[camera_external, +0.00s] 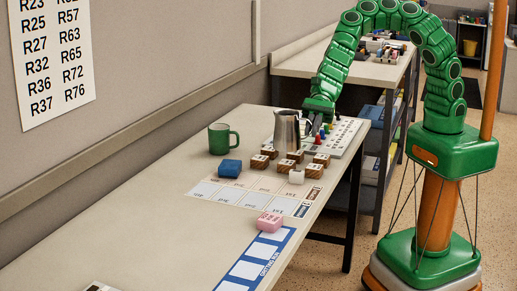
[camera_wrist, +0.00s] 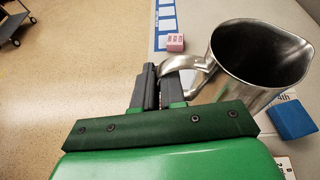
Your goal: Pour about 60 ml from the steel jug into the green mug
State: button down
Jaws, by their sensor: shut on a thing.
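The steel jug (camera_external: 286,132) stands upright at the far part of the table, to the right of the green mug. In the wrist view the jug (camera_wrist: 232,85) shows its open mouth and dark inside; I cannot tell how much is in it. The green mug (camera_external: 219,139) stands upright near the wall with its handle to the right; the wrist view does not show it. My gripper (camera_wrist: 158,88) is shut on the jug's handle. In the external view my gripper (camera_external: 318,108) is small and partly hidden at the jug's right side. I cannot tell whether the jug touches the table.
A blue block (camera_external: 230,168) lies in front of the mug. A pink block (camera_external: 269,222) sits nearer, by a blue-edged strip. The table's near left (camera_external: 130,225) is mostly clear.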

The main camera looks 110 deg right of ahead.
aim_at(298, 126)
jog(key=shift+m+t+h, duration=0.6)
jog(key=shift+m, duration=0.2)
jog(key=w, duration=0.1)
jog(key=w+d, duration=0.2)
jog(key=shift+w+f, duration=0.25)
jog(key=shift+w, duration=0.1)
jog(key=w+d, duration=0.1)
jog(key=w+d+f+m+t+h, duration=0.1)
jog(key=w, duration=0.1)
jog(key=shift+w+d, duration=0.1)
jog(key=w+d+f+m+t+h, duration=0.1)
jog(key=w+d+f+m+h, duration=0.1)
jog(key=d, duration=0.4)
jog(key=w+d+f+m+t+h, duration=0.1)
jog(key=w+d+f+m+h, duration=0.2)
jog(key=w+d, duration=0.3)
jog(key=shift+d+f+m+h, duration=0.15)
jog(key=shift+d+m+h, duration=0.3)
jog(key=shift+h, duration=0.45)
jog(key=shift+w, duration=0.1)
